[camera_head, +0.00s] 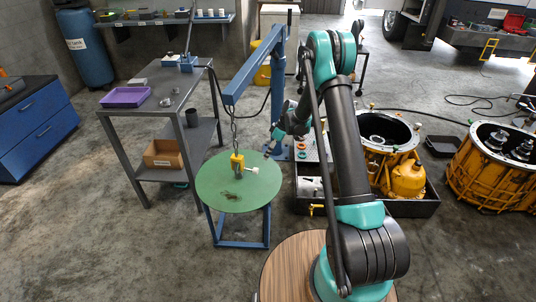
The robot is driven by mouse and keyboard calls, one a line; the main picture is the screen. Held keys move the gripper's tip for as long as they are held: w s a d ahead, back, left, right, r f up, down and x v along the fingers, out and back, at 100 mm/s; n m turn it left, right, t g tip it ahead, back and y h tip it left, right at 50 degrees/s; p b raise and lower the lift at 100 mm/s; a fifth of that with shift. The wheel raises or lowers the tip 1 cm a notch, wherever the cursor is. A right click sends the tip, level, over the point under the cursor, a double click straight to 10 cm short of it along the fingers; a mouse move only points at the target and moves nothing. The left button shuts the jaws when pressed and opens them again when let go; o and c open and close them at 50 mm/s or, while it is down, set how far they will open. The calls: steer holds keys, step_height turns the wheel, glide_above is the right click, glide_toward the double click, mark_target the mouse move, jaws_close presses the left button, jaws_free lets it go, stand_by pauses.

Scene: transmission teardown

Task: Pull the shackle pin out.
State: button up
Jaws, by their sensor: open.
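A yellow hoist fitting (237,161) hangs on a chain (233,130) from the blue crane boom, just over a round green table top (212,192). A small pale part (253,170) sticks out at its right side; it is too small to tell whether this is the shackle pin. My gripper (268,153) is small in view, above the right edge of the green top, up and to the right of the fitting. It is open and looks apart from the fitting. The shackle and its pin cannot be made out clearly.
The blue crane (250,68) stands behind the green table. A grey cart (165,90) with a purple tray (125,97) is at left. Floor at left front is clear.

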steer(key=shift+c, duration=0.8)
steer(key=shift+t+h, duration=0.4)
steer(key=shift+t, duration=0.1)
steer(key=a, duration=0.4)
steer(key=shift+s+a+r, duration=0.2)
steer(key=shift+s+a, duration=0.1)
steer(key=shift+a, duration=0.05)
steer(key=c, duration=0.7)
steer(key=shift+a, duration=0.3)
steer(key=shift+c, duration=1.3)
steer(key=x, duration=1)
steer(key=shift+w+d, duration=0.1)
steer(key=shift+w, duration=0.05)
jaws_close()
steer(key=shift+s+d, duration=0.2)
steer(key=shift+d, duration=0.45)
steer(key=shift+s+d, duration=0.2)
steer(key=shift+d, duration=0.4)
